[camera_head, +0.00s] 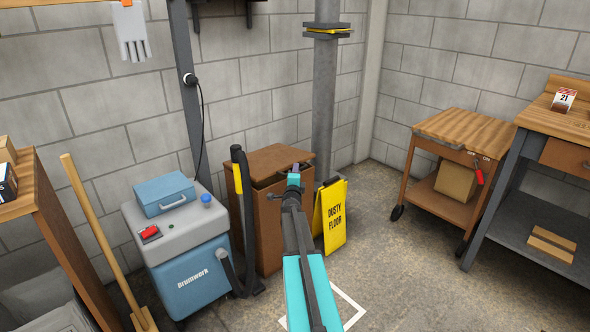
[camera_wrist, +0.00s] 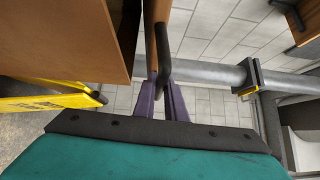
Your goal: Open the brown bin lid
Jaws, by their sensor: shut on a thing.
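The brown bin (camera_head: 268,225) stands against the back wall, right of the blue machine. Its brown lid (camera_head: 272,158) is tilted up a little, with a dark gap under its front edge. In the wrist view the lid (camera_wrist: 180,28) shows edge-on, apart from the bin body (camera_wrist: 65,38). A dark bar handle (camera_wrist: 163,45) runs along the lid's edge. My gripper (camera_head: 295,168) is at the lid's front right edge. In the wrist view its purple fingers (camera_wrist: 162,88) are shut on the handle. My gripper and arm hide part of the bin's front right side.
A yellow "Dusty Floor" sign (camera_head: 334,217) stands close to the bin's right side. A grey pipe (camera_head: 323,110) rises behind it. Open floor lies right, before the wooden cart (camera_head: 455,185).

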